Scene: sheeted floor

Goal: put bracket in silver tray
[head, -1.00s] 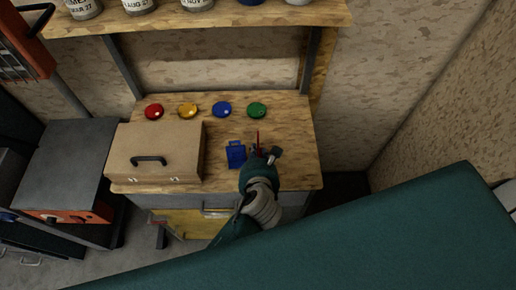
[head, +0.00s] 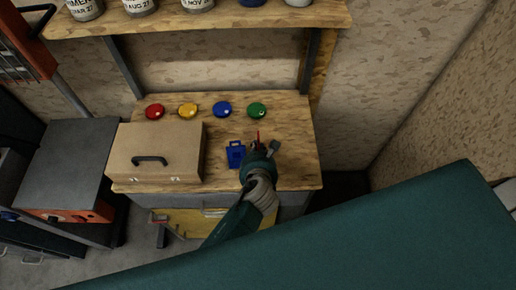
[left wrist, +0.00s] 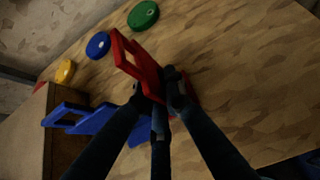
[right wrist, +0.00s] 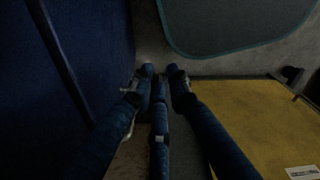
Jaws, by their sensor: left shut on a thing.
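A red bracket (left wrist: 150,75) is gripped between the fingertips of my left gripper (left wrist: 165,85), tilted over the wooden bench top. In the head view, the red piece (head: 257,134) shows just past my left gripper (head: 264,147), near the bench's front right. A blue bracket (head: 235,153) lies beside it to the left; it also shows in the left wrist view (left wrist: 95,120), partly behind a finger. My right gripper (right wrist: 160,78) is low, with its fingertips near each other, and nothing is seen between them. No silver tray can be made out.
A cardboard-brown case (head: 155,153) with a black handle fills the bench's left side. Red (head: 154,111), yellow (head: 188,110), blue (head: 222,109) and green (head: 257,110) discs line the back. A shelf with cans (head: 230,17) is above. The bench's right side (head: 298,150) is clear.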

